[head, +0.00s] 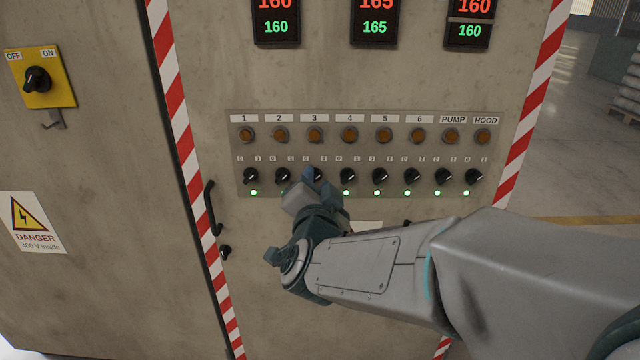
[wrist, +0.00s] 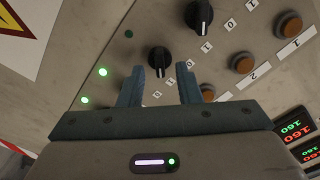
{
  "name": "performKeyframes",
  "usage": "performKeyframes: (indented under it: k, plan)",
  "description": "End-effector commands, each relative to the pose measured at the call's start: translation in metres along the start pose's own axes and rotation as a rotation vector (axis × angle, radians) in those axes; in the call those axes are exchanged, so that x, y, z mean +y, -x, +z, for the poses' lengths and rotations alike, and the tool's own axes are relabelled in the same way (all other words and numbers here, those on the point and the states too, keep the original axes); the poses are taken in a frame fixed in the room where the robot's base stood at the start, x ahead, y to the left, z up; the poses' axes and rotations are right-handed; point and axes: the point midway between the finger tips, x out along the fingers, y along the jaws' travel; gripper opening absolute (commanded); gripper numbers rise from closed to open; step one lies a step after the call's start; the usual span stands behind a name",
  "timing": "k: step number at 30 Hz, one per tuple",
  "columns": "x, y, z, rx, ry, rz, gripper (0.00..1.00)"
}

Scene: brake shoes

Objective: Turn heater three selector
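The heater three selector is a black rotary knob (wrist: 160,60) in the wrist view, between and just beyond my fingertips. In the head view its top (head: 318,173) shows below amber lamp 3 (head: 315,135), mostly covered by my gripper. The small lamp (wrist: 129,34) beside it in the wrist view is dark. My gripper (wrist: 160,72) is open, with one finger on each side of the knob; I cannot tell whether either touches it. In the head view my gripper (head: 313,181) is at the panel, reaching from below.
Neighbouring selectors, including selector two (head: 282,175) and selector four (head: 347,175), sit close on either side. The visible small lamps below them are green. A door handle (head: 212,208) stands out at lower left. A yellow OFF/ON switch (head: 38,78) is far left.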

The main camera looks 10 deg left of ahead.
Motion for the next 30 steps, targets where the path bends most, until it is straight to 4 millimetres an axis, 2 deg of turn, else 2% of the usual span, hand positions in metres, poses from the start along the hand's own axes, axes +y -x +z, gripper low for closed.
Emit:
performKeyframes:
  k: [4, 11, 12, 15, 30]
  plan:
    - [0.0002, -0.0076, 0.0001, 0.0, 0.0, 0.0, 0.31]
    - [0.0, -0.0082, -0.0002, 0.0, 0.001, 0.0, 0.31]
    - [0.0, -0.0081, -0.0002, 0.0, 0.0, 0.0, 0.28]
    - [0.0, -0.008, -0.0001, 0.0, 0.001, 0.0, 0.0]
    - [-0.0011, -0.0079, -0.0009, -0.001, 0.074, 0.001, 0.0]
